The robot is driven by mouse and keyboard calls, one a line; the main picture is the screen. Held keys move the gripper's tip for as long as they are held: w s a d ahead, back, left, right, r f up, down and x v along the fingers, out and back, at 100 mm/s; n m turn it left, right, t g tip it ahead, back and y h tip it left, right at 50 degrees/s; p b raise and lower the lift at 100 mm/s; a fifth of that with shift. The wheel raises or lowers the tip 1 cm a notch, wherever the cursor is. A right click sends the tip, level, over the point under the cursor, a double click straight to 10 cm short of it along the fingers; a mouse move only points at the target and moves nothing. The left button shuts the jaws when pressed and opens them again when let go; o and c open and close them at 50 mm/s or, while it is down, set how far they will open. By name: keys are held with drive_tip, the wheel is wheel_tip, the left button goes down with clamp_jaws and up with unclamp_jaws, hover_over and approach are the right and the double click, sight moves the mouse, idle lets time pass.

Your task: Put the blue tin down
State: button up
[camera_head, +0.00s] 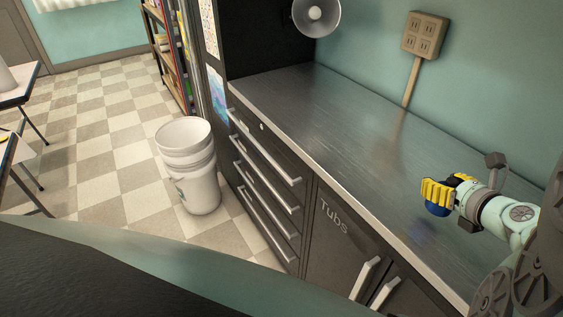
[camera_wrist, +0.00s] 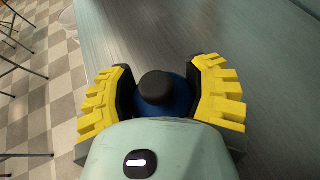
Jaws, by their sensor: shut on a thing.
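The blue tin (camera_head: 437,210) is in my gripper (camera_head: 447,192) in the head view, at the right above the steel counter (camera_head: 330,130). Only a blue lower part of it shows below the yellow fingers. In the wrist view the tin (camera_wrist: 178,108) sits between the two yellow finger pads of my gripper (camera_wrist: 165,95), with a dark round knob or lid on top. My gripper is shut on it. A faint bluish reflection lies on the counter below, and the tin looks held a little above the surface.
The counter is bare around and to the left of my gripper. A power outlet box (camera_head: 424,36) and a round metal lamp (camera_head: 316,14) are at the wall. White buckets (camera_head: 188,165) stand on the floor beside the dark drawers (camera_head: 262,175).

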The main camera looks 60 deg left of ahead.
wheel_tip(320, 180, down, 4)
drive_tip(key=shift+s+r+b, duration=0.1)
drive_tip(key=shift+r+b, duration=0.15)
drive_tip(key=shift+b, duration=0.05)
drive_tip(key=o, duration=1.4)
drive_tip(key=shift+d+r, duration=0.3)
drive_tip(key=shift+d, duration=0.15)
drive_tip(key=shift+v, duration=3.25)
drive_tip(key=shift+s, duration=0.1)
